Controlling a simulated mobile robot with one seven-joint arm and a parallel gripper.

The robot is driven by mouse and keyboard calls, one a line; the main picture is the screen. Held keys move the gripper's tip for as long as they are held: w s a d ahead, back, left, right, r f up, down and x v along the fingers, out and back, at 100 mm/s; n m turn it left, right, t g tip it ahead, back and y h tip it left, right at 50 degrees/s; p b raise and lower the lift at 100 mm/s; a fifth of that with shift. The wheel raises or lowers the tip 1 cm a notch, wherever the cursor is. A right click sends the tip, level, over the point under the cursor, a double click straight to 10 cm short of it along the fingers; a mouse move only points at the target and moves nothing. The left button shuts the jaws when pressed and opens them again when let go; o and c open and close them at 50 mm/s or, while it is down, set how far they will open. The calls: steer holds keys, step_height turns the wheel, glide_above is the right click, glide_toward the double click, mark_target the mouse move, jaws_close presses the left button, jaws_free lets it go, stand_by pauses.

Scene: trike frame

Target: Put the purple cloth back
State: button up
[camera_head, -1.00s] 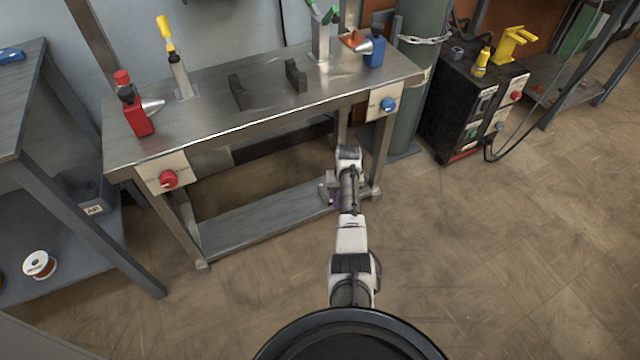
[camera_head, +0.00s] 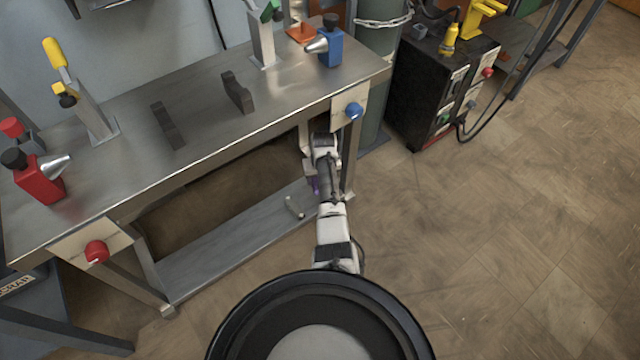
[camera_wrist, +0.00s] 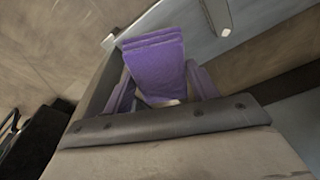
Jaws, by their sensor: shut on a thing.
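The purple cloth (camera_wrist: 155,62) is a folded, layered piece between the two fingers of my gripper (camera_wrist: 162,92) in the wrist view. The fingers are shut on it. In the head view only a small purple bit of the cloth (camera_head: 315,185) shows beside my wrist. My gripper there is mostly hidden by my own arm, low at the right end of the steel workbench (camera_head: 215,115), below its top and near the lower shelf (camera_head: 235,235).
A small metal piece (camera_head: 294,207) lies on the lower shelf near my wrist. The benchtop holds a red bottle (camera_head: 40,180), a blue bottle (camera_head: 330,45) and two dark blocks (camera_head: 237,92). A gas cylinder (camera_head: 378,70) and black machine (camera_head: 440,90) stand right. The floor at right is clear.

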steer(key=shift+w+f, duration=0.2)
steer(key=shift+w, duration=0.05)
step_height(320, 180, down, 10)
steer(key=b, duration=0.4)
steer(key=shift+r+b, duration=0.15)
steer(key=shift+b, duration=0.2)
steer(key=shift+r, duration=0.1)
steer(key=o, duration=0.9)
steer(key=shift+o, duration=0.2)
steer(key=r+p, duration=0.2)
steer(key=r, duration=0.2)
steer(key=s+r+p, duration=0.1)
steer(key=r+p, duration=0.1)
steer(key=r, duration=0.2)
steer(key=r+p, duration=0.2)
steer(key=r, duration=0.2)
steer(key=shift+s+d, duration=0.2)
steer(key=shift+s, duration=0.15)
